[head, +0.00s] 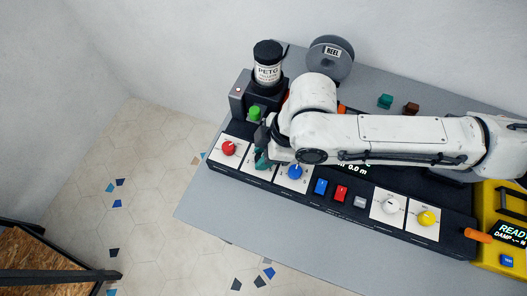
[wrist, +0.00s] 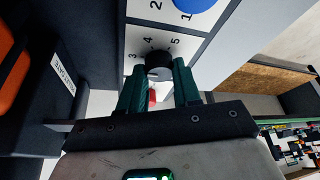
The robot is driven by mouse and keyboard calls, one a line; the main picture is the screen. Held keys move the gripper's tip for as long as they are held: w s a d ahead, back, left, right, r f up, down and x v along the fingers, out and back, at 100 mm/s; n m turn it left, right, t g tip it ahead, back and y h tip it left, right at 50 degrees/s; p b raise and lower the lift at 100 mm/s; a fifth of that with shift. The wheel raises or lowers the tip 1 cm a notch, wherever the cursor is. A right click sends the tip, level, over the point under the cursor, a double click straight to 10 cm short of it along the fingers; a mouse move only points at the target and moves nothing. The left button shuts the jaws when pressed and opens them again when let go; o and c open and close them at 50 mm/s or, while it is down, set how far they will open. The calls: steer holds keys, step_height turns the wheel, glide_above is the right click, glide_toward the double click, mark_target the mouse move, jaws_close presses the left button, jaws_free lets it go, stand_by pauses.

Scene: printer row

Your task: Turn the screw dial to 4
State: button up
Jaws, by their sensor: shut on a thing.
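A black dial knob (wrist: 158,58) sits on a white plate with the numerals 3, 4 and 5 around its far side in the wrist view. I take it for the screw dial, but no name shows on it. My gripper (wrist: 159,70) has its two green fingers on either side of this knob, shut on it. In the head view my gripper (head: 262,160) is over the panel between the red dial (head: 228,149) and the blue dial (head: 295,172); the black knob is hidden there. I cannot tell which numeral its pointer faces.
The control panel (head: 455,240) carries blue and red buttons, a white dial (head: 390,206) and a yellow dial (head: 427,218). A green knob (head: 254,113) and the PETG hopper (head: 268,62) stand behind my gripper. The blue dial (wrist: 195,3) is close by in the wrist view.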

steer(key=shift+m, duration=0.3)
steer(key=m+t, duration=0.1)
steer(key=m, duration=0.1)
steer(key=m+t+p, duration=0.1)
steer(key=m, duration=0.2)
steer(key=shift+s+a+m, duration=0.1)
steer(key=shift+s+m, duration=0.1)
steer(key=shift+m, duration=0.1)
steer(key=shift+m+t+h+p, duration=0.2)
steer(key=shift+m+t+h, duration=0.2)
steer(key=shift+m, duration=0.7)
steer(key=shift+m+t+h+p, duration=0.2)
steer(key=shift+m+t+h, duration=0.2)
steer(key=shift+m, duration=0.7)
steer(key=o, duration=1)
steer(key=v, duration=1)
steer(key=shift+s+r, duration=0.25)
steer(key=shift+r, duration=0.1)
steer(key=shift+s+f, duration=0.1)
